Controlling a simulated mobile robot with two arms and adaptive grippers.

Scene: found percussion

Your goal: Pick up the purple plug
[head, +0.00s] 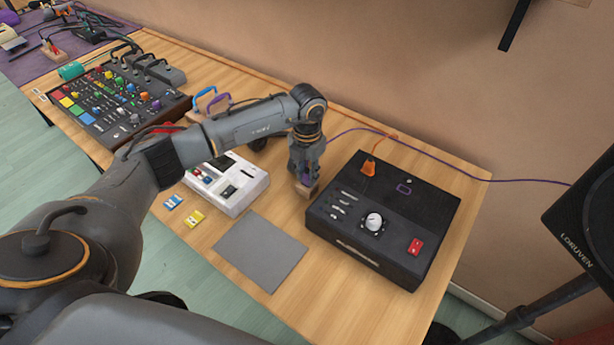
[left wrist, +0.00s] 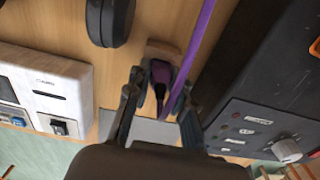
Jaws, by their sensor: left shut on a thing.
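The purple plug (head: 307,174) is between the fingers of my left gripper (head: 305,178), just at a small wooden block (head: 305,191) left of the black box. In the left wrist view the plug (left wrist: 161,73) shows dark purple between the two fingertips (left wrist: 160,100), in front of the wooden block (left wrist: 163,50). The gripper is shut on the plug. I cannot tell whether the plug still touches the block. A purple cable (head: 450,174) runs along the wall side to the right. My right gripper is not in view.
A white device (head: 240,192) stands left, a grey mat (head: 260,250) in front. A mixer (head: 115,100) and a speaker (head: 590,220) stand farther out.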

